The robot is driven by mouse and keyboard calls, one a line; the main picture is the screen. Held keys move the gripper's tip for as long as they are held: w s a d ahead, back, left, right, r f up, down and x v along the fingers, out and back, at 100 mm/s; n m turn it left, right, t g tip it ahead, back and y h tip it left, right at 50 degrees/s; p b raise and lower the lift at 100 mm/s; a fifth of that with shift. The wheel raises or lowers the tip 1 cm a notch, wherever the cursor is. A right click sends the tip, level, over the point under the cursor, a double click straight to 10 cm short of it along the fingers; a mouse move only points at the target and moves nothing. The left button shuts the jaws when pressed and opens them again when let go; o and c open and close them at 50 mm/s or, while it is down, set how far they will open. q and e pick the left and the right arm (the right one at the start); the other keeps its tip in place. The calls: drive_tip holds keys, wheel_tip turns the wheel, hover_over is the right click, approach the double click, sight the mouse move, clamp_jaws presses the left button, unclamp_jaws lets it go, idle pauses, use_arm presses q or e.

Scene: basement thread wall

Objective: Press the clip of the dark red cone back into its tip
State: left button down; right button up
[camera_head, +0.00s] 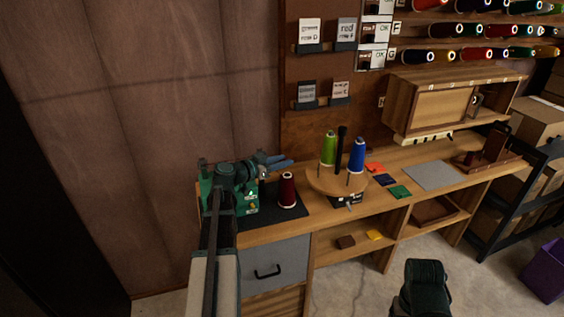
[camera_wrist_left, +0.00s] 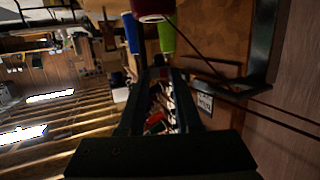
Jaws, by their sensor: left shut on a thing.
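The dark red cone (camera_head: 287,190) stands upright on a black mat at the left end of the bench. It also shows, cut off, at the top of the left wrist view (camera_wrist_left: 152,8). My left gripper (camera_head: 280,160) is just above and slightly left of its top, fingers pointing right. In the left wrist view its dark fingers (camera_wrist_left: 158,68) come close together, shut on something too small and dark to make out. No clip can be told apart at the cone's tip. My right gripper is not in view; only a dark green arm part of mine shows at the bottom.
A round wooden stand (camera_head: 322,184) right of the mat carries a green cone (camera_head: 328,149), a blue cone (camera_head: 357,156) and a dark post. Coloured squares and a grey mat (camera_head: 431,176) lie farther right. A wooden cabinet (camera_head: 440,107) hangs above.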

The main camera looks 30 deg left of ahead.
sight(282, 183)
use_arm(q)
drive_tip(key=shift+f+b, duration=2.05)
drive_tip(key=shift+f, duration=0.3)
drive_tip(key=shift+f, duration=0.15)
drive_tip(key=shift+f+b, duration=0.15)
drive_tip(key=shift+b, duration=0.15)
drive_tip(key=c, duration=0.5)
unclamp_jaws()
drive_tip(key=shift+s, duration=0.1)
drive_tip(key=p+v, duration=0.3)
drive_tip(key=v, duration=1)
drive_tip(key=shift+s+a, duration=0.1)
drive_tip(key=shift+s, duration=0.2)
